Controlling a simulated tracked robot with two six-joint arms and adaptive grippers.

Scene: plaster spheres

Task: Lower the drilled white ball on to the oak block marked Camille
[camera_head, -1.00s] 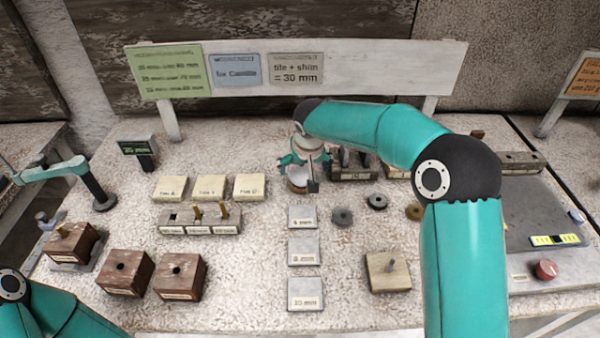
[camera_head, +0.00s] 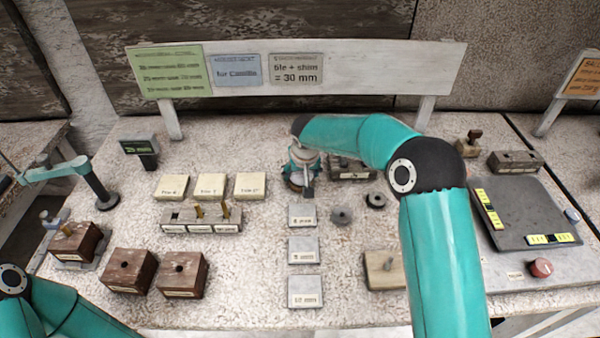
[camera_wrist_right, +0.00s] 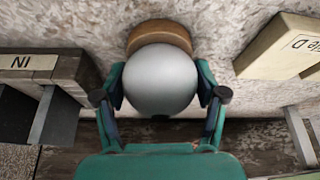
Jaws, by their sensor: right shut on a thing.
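In the right wrist view my right gripper (camera_wrist_right: 160,98) is shut on a smooth grey-white ball (camera_wrist_right: 161,80), a finger at each side. A round brown wooden piece (camera_wrist_right: 160,37) shows just beyond the ball; I cannot tell whether they touch. The ball's drilled hole does not show. In the head view my right gripper (camera_head: 300,180) is low over the table's middle and hides most of the ball. A pale wooden block (camera_head: 383,272) lies at the front, partly behind my right arm; its label is unreadable. A blue card (camera_head: 236,70) reads "for Camille".
Three cream tiles (camera_head: 210,187) and a slotted rack (camera_head: 200,219) stand left of my gripper. Grey shim plates (camera_head: 302,251) run down the middle. Dark brown blocks (camera_head: 180,274) stand front left. A dark plate (camera_head: 520,215) lies right.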

